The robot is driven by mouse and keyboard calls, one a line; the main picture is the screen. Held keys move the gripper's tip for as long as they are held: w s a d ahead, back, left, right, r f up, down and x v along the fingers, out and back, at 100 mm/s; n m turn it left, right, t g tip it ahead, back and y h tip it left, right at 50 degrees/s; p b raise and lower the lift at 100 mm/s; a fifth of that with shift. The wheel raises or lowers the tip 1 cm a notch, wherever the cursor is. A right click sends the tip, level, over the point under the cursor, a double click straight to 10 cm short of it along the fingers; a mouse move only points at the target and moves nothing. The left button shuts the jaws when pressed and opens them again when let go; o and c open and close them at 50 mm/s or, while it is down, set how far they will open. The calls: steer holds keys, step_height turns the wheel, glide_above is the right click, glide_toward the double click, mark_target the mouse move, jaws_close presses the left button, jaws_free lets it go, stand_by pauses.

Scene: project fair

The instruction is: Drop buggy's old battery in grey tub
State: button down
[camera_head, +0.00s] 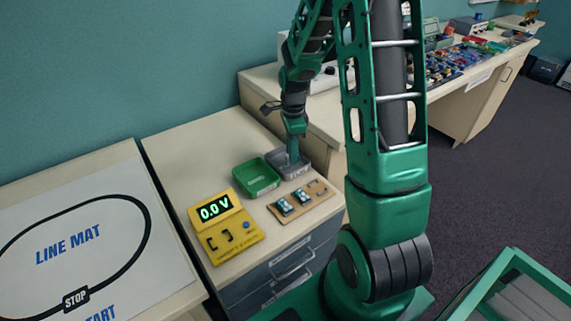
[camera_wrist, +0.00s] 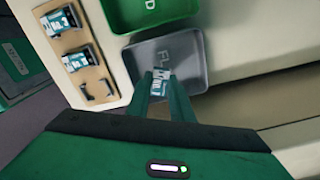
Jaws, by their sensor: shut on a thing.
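My gripper (camera_head: 292,158) reaches down over the grey tub (camera_head: 272,158) on the desk. In the wrist view, my gripper (camera_wrist: 163,80) is shut on a small white and teal battery (camera_wrist: 162,74). The battery shows against the inside of the grey tub (camera_wrist: 195,62); I cannot tell if it touches the floor. The tub's floor bears partly hidden lettering. In the head view the gripper hides the battery. The buggy is not clearly seen.
A green tub (camera_head: 256,178) adjoins the grey one. A wooden holder (camera_head: 318,190) carries two similar batteries (camera_wrist: 79,58) and has an empty place. A yellow meter (camera_head: 222,228) reads 0.0 V. A line mat (camera_head: 80,250) lies on the left table.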

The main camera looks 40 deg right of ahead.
steer(key=c, duration=1.5)
jaws_free()
steer(key=shift+r, duration=0.15)
step_height(320, 180, up, 10)
steer(key=shift+r, duration=0.25)
steer(key=s+a+r+n, duration=0.1)
steer(key=s+r+n, duration=0.1)
steer(key=s+n, duration=0.3)
steer(key=s+a+r+n, duration=0.1)
steer(key=s+n, duration=0.4)
steer(key=s, duration=0.9)
steer(key=s+r+n, duration=0.2)
steer(key=s+n, duration=0.3)
steer(key=s, duration=0.4)
steer(key=shift+s+a+r+n, duration=0.3)
steer(key=shift+s+a+n, duration=0.05)
steer(key=shift+a+n, duration=0.05)
